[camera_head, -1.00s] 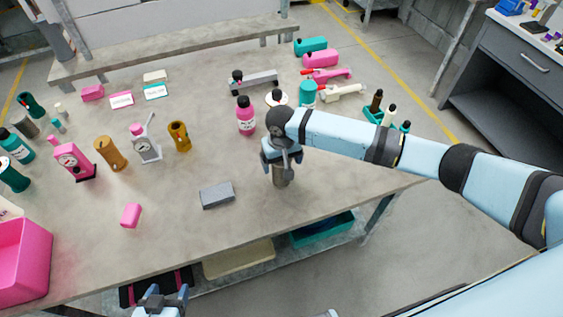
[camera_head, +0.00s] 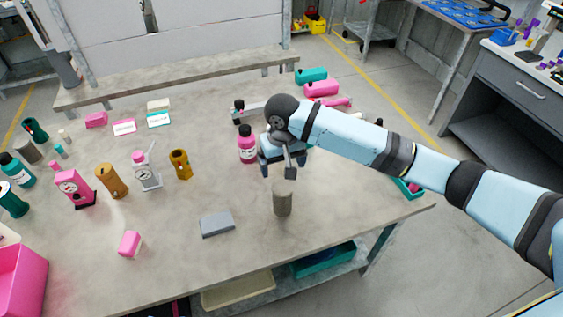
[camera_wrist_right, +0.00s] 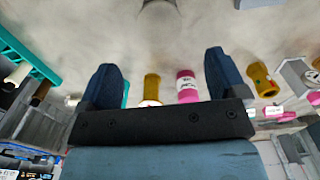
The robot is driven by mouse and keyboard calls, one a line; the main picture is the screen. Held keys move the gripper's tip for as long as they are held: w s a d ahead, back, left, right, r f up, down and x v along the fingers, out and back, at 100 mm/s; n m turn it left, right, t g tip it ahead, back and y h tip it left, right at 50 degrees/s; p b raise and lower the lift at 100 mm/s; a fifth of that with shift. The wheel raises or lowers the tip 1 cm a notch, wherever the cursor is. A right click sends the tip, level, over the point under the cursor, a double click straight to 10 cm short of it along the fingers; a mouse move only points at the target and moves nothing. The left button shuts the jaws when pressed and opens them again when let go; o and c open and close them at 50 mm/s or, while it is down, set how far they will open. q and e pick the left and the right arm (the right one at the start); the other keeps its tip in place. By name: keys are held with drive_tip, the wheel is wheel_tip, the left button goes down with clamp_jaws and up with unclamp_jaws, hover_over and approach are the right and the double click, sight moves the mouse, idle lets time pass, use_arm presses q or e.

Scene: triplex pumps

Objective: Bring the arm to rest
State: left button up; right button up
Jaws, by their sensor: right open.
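My right arm (camera_head: 350,133) reaches in from the right over the workbench. My right gripper (camera_head: 284,164) is open and empty above the bench, beyond and above a grey-brown cylinder. In the right wrist view its two dark blue fingers (camera_wrist_right: 163,82) stand wide apart with nothing between them. The cylinder (camera_head: 283,199) stands upright on the bench near its front edge, apart from the gripper. Its end also shows at the top of the right wrist view (camera_wrist_right: 159,10). My left gripper is not in view.
A pink bottle (camera_head: 247,148) stands just left of the gripper. A grey block (camera_head: 217,224) lies front centre. Pink, orange and grey pump parts (camera_head: 112,181) stand at left, near a pink bin (camera_head: 20,283). The gripper and arm partly hide parts at the back right.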

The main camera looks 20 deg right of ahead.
drive_tip(key=s+a+f+n+t+y, duration=0.1)
drive_tip(key=s+a+f+y, duration=0.1)
drive_tip(key=s, duration=0.6)
drive_tip(key=s+a+f+n+t+y, duration=0.1)
drive_tip(key=s+a+f+n, duration=0.15)
drive_tip(key=s, duration=0.45)
drive_tip(key=s+d+m+t+h, duration=0.2)
drive_tip(key=s+d+h, duration=0.1)
drive_tip(key=s+d, duration=1.25)
drive_tip(key=w+a+f+n+t+y+p, duration=0.1)
drive_tip(key=w+a+f+t+y+p, duration=0.2)
drive_tip(key=f, duration=0.6)
drive_tip(key=shift+w+a+f+t, duration=0.25)
drive_tip(key=shift+w+a+t, duration=1.1)
drive_tip(key=shift+a+t, duration=0.8)
drive_tip(key=shift+a+g, duration=0.25)
